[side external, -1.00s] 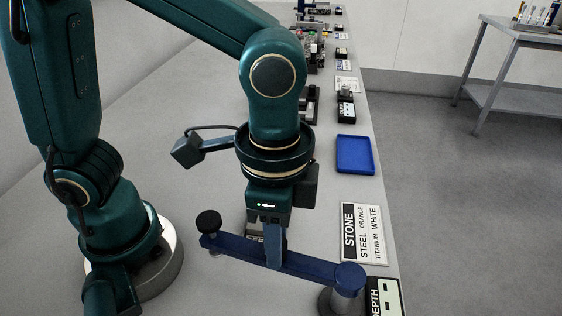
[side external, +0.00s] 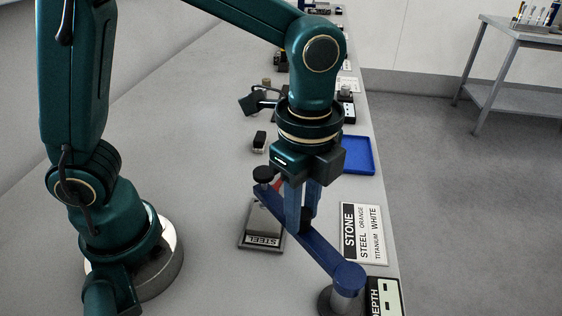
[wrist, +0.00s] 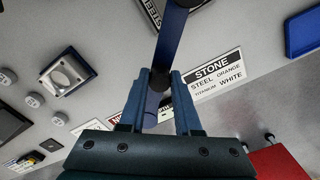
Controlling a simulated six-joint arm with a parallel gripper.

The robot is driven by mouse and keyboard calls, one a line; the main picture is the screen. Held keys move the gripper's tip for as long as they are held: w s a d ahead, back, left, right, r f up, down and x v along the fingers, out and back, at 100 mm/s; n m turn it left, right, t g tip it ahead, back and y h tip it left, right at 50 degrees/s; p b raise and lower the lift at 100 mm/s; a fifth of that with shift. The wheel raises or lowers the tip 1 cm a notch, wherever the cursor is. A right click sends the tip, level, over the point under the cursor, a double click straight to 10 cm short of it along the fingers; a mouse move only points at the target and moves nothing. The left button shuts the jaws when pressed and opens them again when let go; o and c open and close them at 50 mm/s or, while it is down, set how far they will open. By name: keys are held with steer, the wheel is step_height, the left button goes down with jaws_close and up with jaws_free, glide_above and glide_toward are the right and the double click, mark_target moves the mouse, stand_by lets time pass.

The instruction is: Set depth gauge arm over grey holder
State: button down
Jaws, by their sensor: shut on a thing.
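The depth gauge arm (side external: 322,252) is a long blue bar on a grey post (side external: 345,302) at the front right, beside a DEPTH label (side external: 385,298). A black knob (side external: 263,173) tops its free end. My gripper (side external: 303,222) is shut on the bar partway along; the bar also runs between my fingers in the wrist view (wrist: 174,35). A grey holder (side external: 262,222) with a STEEL label sits on the bench. The bar's free end appears over its far edge in the side view; I cannot tell exact alignment or height.
A card reading STONE, STEEL, ORANGE, TITANIUM, WHITE (side external: 364,232) lies right of the bar. A blue tray (side external: 357,155) is behind it. A small black block (side external: 259,142) stands beyond the holder. A red block (wrist: 284,162) shows in the wrist view.

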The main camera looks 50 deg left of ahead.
mark_target(304, 211)
steer(key=shift+w, duration=0.15)
steer(key=c, duration=0.6)
jaws_free()
steer(key=shift+r, duration=2.55)
